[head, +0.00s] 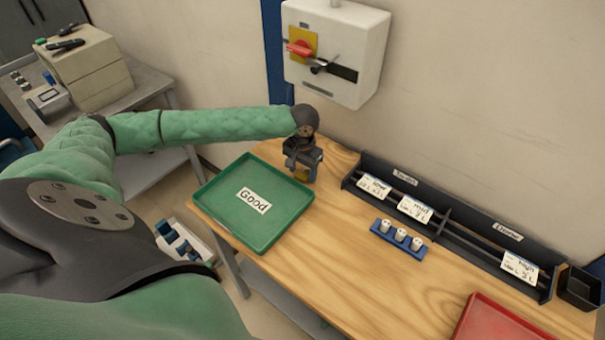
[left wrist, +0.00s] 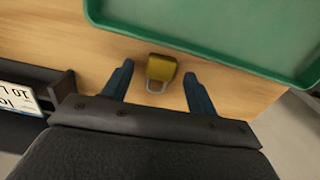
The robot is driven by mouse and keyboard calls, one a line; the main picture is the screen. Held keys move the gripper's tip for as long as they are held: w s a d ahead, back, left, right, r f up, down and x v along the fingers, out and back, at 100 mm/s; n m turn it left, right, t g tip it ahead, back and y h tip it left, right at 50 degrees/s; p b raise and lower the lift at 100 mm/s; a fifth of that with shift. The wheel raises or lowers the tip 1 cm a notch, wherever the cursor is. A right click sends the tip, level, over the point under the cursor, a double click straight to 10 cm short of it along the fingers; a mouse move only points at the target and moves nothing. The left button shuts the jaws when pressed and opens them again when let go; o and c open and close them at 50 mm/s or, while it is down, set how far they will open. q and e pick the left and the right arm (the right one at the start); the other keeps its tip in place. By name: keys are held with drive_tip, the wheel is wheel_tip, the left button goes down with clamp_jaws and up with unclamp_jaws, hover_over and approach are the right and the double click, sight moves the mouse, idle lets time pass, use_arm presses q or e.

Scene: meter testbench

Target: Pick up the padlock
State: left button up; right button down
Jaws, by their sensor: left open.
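A yellow padlock (left wrist: 161,68) with a grey shackle lies on the wooden table, close to the green tray's edge, in the left wrist view. My left gripper (left wrist: 157,88) is open, with its two blue fingers on either side of the padlock and a gap to each. In the head view my left gripper (head: 301,172) points down at the table's back edge, right of the green tray. The padlock (head: 301,175) is mostly hidden there behind the gripper. I cannot tell how high the fingers are above the table. My right gripper is not in view.
The green tray (head: 218,193) labelled "Good" is left of the gripper. A black rack (head: 455,228) with label cards stands along the wall. A blue holder (head: 389,238) with white cylinders and a red tray (head: 495,322) are to the right. A white switch box (head: 350,50) hangs above.

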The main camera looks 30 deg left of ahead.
use_arm(q)
drive_tip(key=shift+f, duration=0.35)
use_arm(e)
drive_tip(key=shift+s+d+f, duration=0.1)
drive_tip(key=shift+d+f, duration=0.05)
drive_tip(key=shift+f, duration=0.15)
use_arm(q)
drive_tip(key=c, duration=1.1)
